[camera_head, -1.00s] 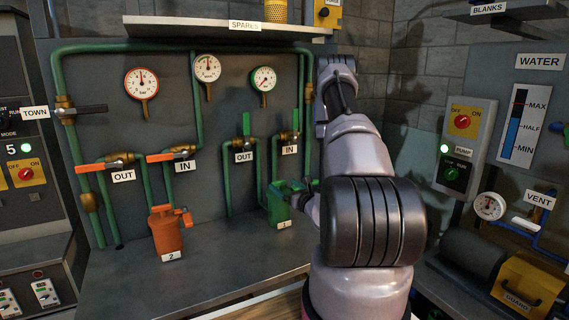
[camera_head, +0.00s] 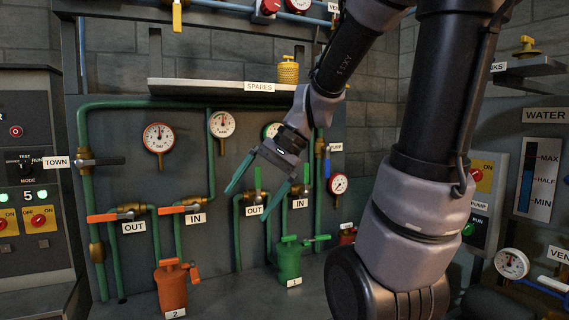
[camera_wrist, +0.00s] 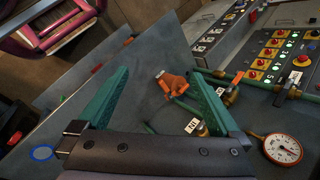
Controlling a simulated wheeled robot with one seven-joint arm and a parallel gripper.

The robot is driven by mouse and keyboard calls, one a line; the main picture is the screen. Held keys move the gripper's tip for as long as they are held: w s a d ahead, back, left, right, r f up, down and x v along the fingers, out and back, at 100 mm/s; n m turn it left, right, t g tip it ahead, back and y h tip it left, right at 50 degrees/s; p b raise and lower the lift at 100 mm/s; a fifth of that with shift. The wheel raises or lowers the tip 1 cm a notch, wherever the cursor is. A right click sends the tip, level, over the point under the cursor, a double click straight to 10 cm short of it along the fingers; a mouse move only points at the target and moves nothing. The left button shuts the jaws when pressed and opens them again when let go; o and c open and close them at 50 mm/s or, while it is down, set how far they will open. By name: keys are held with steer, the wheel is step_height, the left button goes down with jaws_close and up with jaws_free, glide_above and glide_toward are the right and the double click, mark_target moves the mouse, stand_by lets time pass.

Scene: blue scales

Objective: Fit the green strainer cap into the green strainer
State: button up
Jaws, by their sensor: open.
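The green strainer (camera_head: 289,262), tagged 1, stands upright on the bench under the right-hand OUT and IN pipes in the head view. A green piece (camera_head: 289,239) shows at its top, with a side handle to the right. I cannot tell whether this piece is the strainer cap or how it sits. No separate green cap is visible. My gripper (camera_head: 251,205) is open, its green fingers pointing down and left, above and left of the green strainer. In the wrist view, nothing is held between the fingers (camera_wrist: 158,76). The green strainer is not clearly visible there.
An orange strainer (camera_head: 171,288), tagged 2, stands left on the bench; it also shows in the wrist view (camera_wrist: 173,83). The SPARES shelf (camera_head: 205,92) holds a yellow perforated cylinder (camera_head: 288,72). Gauges and green pipes line the back panel. A red object (camera_head: 347,236) is right of the green strainer.

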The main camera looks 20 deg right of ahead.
steer(key=s+d+r+n+t+h, duration=0.2)
steer(key=d+r+t+h, duration=0.3)
steer(key=d+r, duration=0.1)
steer(key=shift+d+r+n+t, duration=0.3)
steer(key=shift+r+n, duration=0.1)
